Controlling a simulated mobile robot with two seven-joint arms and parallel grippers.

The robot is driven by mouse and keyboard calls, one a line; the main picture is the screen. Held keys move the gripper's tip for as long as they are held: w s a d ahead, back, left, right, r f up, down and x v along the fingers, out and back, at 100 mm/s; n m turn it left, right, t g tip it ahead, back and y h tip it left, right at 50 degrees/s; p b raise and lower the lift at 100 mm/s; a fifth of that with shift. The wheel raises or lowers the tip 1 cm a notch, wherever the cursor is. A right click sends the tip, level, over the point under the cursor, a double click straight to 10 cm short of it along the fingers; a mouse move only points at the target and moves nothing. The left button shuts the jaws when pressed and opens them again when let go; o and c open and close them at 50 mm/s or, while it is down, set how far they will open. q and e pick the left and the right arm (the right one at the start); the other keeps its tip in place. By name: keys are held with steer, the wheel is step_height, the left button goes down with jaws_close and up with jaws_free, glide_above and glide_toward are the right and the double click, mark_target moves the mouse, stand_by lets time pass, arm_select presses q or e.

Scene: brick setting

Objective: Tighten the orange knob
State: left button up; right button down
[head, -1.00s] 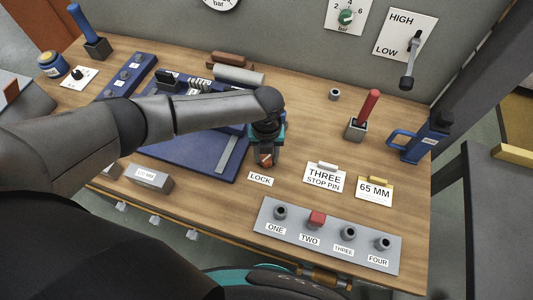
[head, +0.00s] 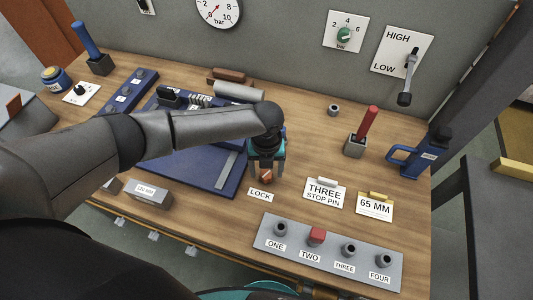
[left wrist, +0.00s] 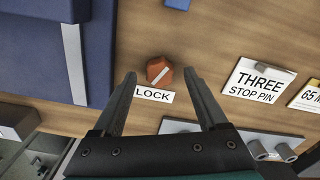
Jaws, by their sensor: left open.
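The orange knob (head: 266,176) stands on the wooden bench, just above the white LOCK label (head: 260,195). In the left wrist view the knob (left wrist: 159,71) has a pale line across its top, running diagonally. My left gripper (head: 267,173) points down over the knob with its fingers open. In the left wrist view the fingers of the left gripper (left wrist: 161,78) lie on either side of the knob, with gaps on both sides, and I see no contact. The head view partly hides the knob behind the fingers. My right gripper is not in view.
A blue plate fixture (head: 205,165) lies left of the knob. A grey panel (head: 328,252) with several posts, one red-capped, is at the front. THREE STOP PIN (head: 324,193) and 65 MM (head: 374,207) cards lie to the right.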

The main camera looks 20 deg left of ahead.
mark_target(266, 174)
arm_select(q)
step_height(266, 174, up, 14)
steer(key=p, duration=0.1)
steer(key=shift+r, duration=0.25)
stand_by(0.5)
